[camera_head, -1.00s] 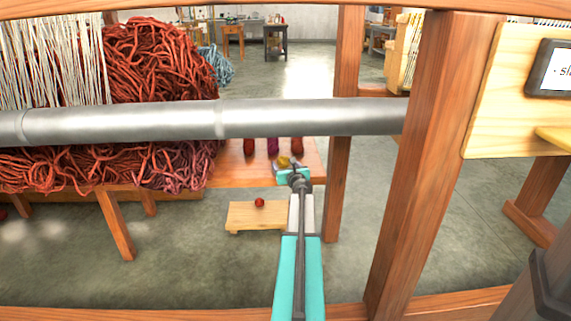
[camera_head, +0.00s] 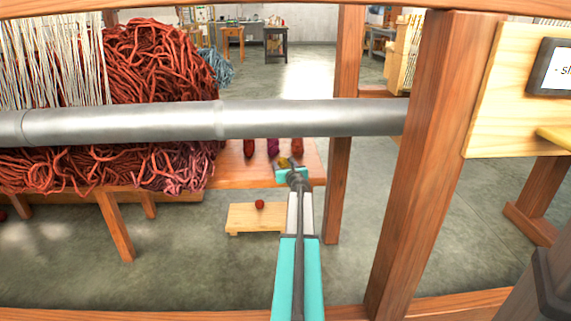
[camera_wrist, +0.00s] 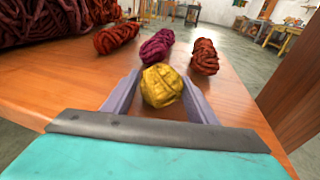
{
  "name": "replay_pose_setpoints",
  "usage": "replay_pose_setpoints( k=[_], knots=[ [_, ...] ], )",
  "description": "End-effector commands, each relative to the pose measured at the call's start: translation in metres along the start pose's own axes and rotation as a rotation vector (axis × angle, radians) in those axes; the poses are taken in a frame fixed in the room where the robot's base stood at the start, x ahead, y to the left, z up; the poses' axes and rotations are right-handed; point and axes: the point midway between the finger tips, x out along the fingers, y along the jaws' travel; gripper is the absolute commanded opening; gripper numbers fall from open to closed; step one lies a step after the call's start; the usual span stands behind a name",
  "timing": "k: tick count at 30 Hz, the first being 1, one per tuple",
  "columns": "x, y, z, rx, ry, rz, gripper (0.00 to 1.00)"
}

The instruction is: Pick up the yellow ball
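The yellow ball (camera_wrist: 161,86) of wool lies on the wooden bench (camera_wrist: 75,95), in the middle of the wrist view. My gripper (camera_wrist: 156,88) is open, with one finger at the left of the ball and the other at its right. The ball sits between the fingers toward their tips; a small gap shows at the left, and contact on the right is hard to tell. In the head view the ball (camera_head: 283,162) is a small yellow patch just beyond my gripper (camera_head: 289,168), partly hidden by it.
Behind the ball lie a purple skein (camera_wrist: 157,45), a dark red skein (camera_wrist: 204,57) at right and another red skein (camera_wrist: 116,37) at left. A large red wool heap (camera_head: 160,60) is at left. A metal roller (camera_head: 300,117) and a wooden post (camera_head: 425,170) frame my arm.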

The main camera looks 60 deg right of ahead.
Motion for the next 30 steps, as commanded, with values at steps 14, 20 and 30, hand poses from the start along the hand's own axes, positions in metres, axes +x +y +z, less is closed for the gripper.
replay_pose_setpoints(
  k=[14,20,30],
  knots=[
    [0.000,0.000,0.001,0.000,0.000,0.000,0.19],
    [-0.001,0.000,0.009,0.000,0.000,0.000,0.19],
    [-0.006,0.000,0.039,0.001,0.000,0.000,0.19]
  ],
)
